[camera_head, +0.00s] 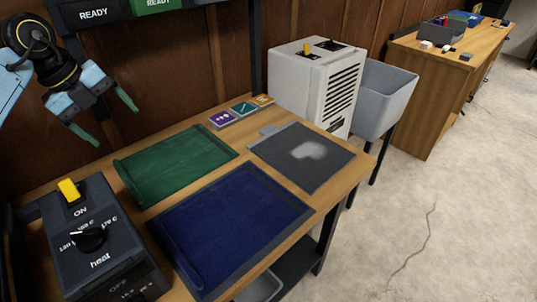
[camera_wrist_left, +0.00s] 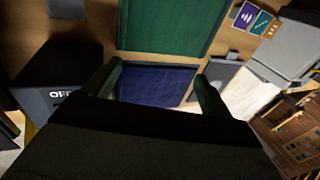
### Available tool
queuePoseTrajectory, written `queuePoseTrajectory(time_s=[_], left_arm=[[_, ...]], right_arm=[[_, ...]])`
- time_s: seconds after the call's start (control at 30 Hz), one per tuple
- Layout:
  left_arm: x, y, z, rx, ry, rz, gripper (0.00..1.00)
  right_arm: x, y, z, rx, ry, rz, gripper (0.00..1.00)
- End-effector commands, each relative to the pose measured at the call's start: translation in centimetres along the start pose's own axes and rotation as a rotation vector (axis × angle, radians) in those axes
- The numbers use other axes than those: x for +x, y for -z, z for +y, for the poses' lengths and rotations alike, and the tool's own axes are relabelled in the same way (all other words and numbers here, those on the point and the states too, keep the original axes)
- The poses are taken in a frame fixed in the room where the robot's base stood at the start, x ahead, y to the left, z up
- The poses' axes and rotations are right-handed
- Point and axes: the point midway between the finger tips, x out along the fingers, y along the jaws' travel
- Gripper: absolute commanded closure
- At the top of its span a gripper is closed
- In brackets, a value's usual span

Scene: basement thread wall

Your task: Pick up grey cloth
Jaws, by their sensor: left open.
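The grey cloth (camera_head: 300,172) lies flat on the wooden table's right side, with a pale patch in its middle. In the left wrist view a part of a grey flat thing, likely this cloth (camera_wrist_left: 222,75), shows behind a finger. My left gripper (camera_head: 114,126) is open and empty, in the air at the upper left, above and apart from the table and far left of the grey cloth. Its two green fingers also show in the left wrist view (camera_wrist_left: 158,78). My right gripper is not in view.
A green cloth (camera_head: 175,163) and a blue cloth (camera_head: 235,225) lie on the table (camera_head: 345,180). A dark heat control box (camera_head: 95,265) stands at front left. A white vented machine (camera_head: 315,85) and grey bin (camera_head: 380,100) stand beyond the grey cloth. Small coloured cards (camera_head: 243,108) lie behind.

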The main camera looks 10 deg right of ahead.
Motion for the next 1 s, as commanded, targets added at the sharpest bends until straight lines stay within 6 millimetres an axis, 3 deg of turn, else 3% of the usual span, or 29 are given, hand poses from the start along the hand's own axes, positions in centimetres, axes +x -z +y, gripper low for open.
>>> queuePoseTrajectory(time_s=[0.03,0.1,0.2,0.3,0.47,0.8,1.0], left_arm=[[0.8,-0.7,3.6,-0.025,-0.081,0.032,0.15],[0.8,-2.4,7.0,-0.021,-0.179,0.018,0.15],[0.8,-4.0,10.0,-0.003,-0.270,-0.005,0.15],[0.8,-5.0,11.8,0.012,-0.327,-0.018,0.15],[2.2,-5.4,13.2,0.022,-0.358,-0.023,0.15],[7.9,-5.6,15.3,0.021,-0.356,-0.024,0.15],[8.9,-5.6,15.7,0.022,-0.356,-0.025,0.15]], right_arm=[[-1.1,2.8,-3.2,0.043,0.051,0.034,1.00],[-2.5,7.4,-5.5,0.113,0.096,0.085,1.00],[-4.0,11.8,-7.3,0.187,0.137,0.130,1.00],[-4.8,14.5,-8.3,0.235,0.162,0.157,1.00],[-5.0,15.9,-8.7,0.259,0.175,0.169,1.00],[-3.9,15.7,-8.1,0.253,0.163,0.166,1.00],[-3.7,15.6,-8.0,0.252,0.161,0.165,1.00]])
